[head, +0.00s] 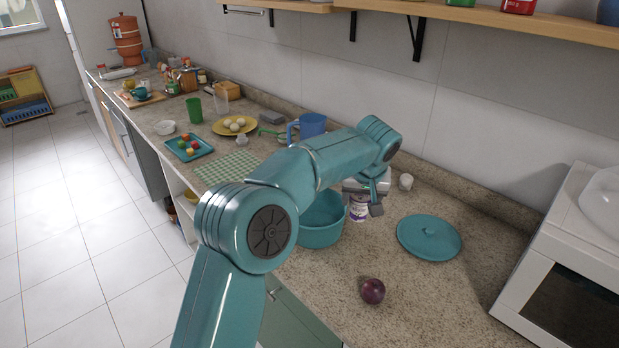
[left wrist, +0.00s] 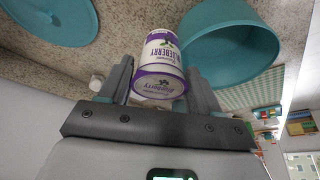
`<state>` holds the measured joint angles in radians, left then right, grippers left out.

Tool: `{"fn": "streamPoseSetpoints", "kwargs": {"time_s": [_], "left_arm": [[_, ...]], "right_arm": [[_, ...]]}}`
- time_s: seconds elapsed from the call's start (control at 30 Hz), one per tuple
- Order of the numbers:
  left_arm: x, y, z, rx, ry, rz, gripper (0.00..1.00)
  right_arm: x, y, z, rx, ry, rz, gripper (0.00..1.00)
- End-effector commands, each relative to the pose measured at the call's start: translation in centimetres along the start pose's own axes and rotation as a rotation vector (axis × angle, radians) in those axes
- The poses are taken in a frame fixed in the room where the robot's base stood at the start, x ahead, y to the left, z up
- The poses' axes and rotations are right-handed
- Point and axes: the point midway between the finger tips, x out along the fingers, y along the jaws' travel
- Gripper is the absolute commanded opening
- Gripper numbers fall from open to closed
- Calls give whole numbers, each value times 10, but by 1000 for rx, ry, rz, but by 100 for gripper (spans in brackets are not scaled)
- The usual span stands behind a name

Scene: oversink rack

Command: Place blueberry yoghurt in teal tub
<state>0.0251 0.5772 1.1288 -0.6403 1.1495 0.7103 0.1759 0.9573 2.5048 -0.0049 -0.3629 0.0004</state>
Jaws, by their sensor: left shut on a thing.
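The blueberry yoghurt (head: 358,208) is a white and purple cup. My left gripper (head: 367,197) is shut on it, and the left wrist view shows the cup (left wrist: 160,62) between the two fingers (left wrist: 158,85). The teal tub (head: 320,232) stands on the counter directly left of the cup in the head view; my arm hides part of its rim. In the left wrist view the tub (left wrist: 228,55) is at the upper right, close beside the cup. I cannot tell whether the cup touches the counter. My right gripper is not in view.
A teal lid (head: 429,237) lies flat to the right, and a plum-coloured fruit (head: 372,291) lies in front of it. A small white cup (head: 405,182) is behind. A blue jug (head: 312,125) and a checked cloth (head: 228,167) are farther left. A white microwave (head: 560,270) bounds the right.

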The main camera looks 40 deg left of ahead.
Motion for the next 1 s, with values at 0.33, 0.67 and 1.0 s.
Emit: {"fn": "streamPoseSetpoints", "kwargs": {"time_s": [0.33,0.67,1.0], "left_arm": [[30,-101,-53,-694,-18,-264,24],[40,-134,-51,-948,-19,-360,24],[76,-129,-35,-947,-18,-359,24]], "right_arm": [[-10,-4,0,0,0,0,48],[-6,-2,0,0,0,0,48],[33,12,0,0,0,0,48]]}}
